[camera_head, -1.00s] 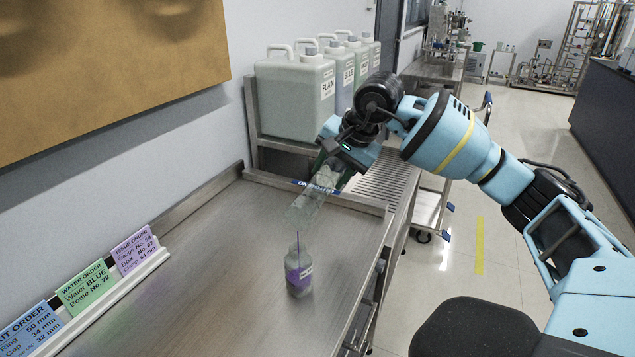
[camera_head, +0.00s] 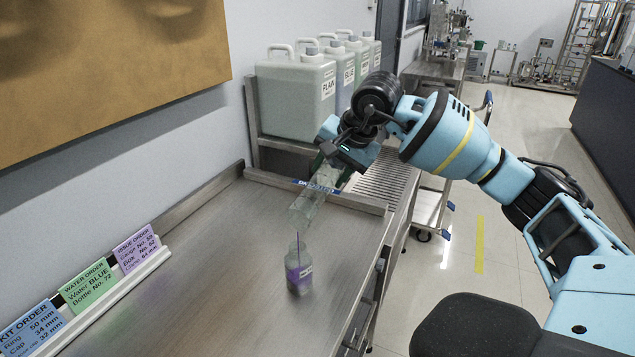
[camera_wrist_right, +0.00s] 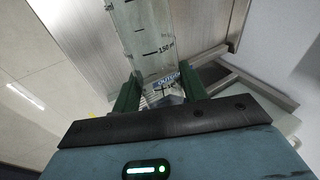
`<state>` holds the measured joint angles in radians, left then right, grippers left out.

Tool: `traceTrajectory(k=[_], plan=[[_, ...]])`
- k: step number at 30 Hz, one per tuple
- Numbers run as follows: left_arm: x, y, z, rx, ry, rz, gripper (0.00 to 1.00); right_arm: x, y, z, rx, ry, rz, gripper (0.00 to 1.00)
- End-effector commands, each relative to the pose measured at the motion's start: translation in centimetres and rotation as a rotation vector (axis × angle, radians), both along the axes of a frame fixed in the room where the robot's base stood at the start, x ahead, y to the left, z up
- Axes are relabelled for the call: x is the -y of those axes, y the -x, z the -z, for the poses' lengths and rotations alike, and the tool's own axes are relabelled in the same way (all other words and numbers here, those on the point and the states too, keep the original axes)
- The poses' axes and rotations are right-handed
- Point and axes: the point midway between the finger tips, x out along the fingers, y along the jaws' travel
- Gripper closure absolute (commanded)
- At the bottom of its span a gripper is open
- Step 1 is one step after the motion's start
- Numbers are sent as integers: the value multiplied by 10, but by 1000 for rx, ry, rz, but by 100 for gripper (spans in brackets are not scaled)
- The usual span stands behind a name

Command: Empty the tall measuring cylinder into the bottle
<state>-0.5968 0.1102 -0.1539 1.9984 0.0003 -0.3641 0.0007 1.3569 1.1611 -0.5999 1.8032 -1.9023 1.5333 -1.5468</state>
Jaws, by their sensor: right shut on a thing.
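The tall measuring cylinder (camera_head: 308,207) is clear and marked with a scale. It is tilted mouth-down above the bottle (camera_head: 299,272). My right gripper (camera_head: 331,172) is shut on it near its upper end; the wrist view shows the cylinder (camera_wrist_right: 152,35) between the fingers (camera_wrist_right: 160,88). The bottle stands upright on the bench, with a purple band low on its body. A thin dark purple line runs from just below the cylinder's mouth into the bottle's neck and looks like a stream. The liquid level is unclear. My left gripper is out of view.
The steel bench (camera_head: 200,265) is clear around the bottle. Order cards (camera_head: 88,284) stand in a rail at the left. Several large jugs (camera_head: 290,95), labelled PLAIN and BLUE among others, stand on a shelf behind. A ribbed drainer (camera_head: 385,178) lies beyond the bench's back lip.

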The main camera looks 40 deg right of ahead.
Motion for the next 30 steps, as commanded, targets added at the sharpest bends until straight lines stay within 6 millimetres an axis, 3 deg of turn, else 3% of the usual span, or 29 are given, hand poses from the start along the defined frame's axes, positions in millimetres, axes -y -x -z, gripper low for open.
traceTrajectory(k=[30], plan=[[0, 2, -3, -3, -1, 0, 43, -2, 1, -3, 13, 32, 1, 87]])
